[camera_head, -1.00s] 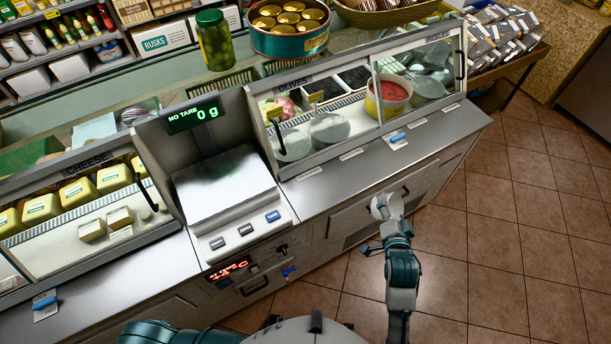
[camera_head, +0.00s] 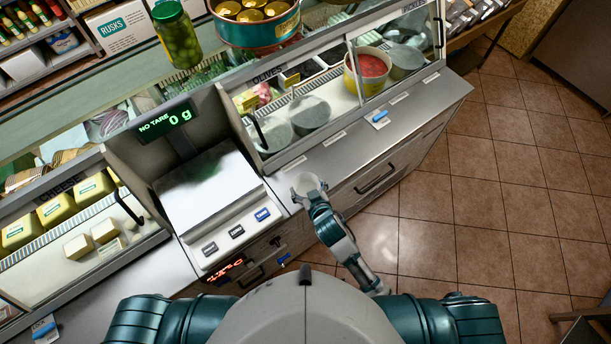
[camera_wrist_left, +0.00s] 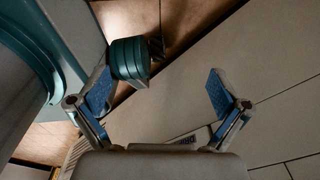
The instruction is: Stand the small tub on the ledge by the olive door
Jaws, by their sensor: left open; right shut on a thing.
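The small tub (camera_head: 308,183) is white and round. My right gripper (camera_head: 316,195) is shut on it and holds it at the front edge of the steel ledge (camera_head: 345,153), just right of the scale. Whether the tub touches the ledge I cannot tell. The olive door (camera_head: 300,118) is the glass front under the OLIVES label, behind the ledge, with grey bowls showing through it. My left gripper (camera_wrist_left: 160,98) is open and empty in the left wrist view, its two blue-padded fingers wide apart; in the head view it is hidden.
A scale (camera_head: 205,195) reading 0 g stands left of the tub. A blue-handled thing (camera_head: 379,118) lies on the ledge further right. A red-filled tub (camera_head: 368,72) is behind the glass. Tiled floor (camera_head: 480,210) is open at right.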

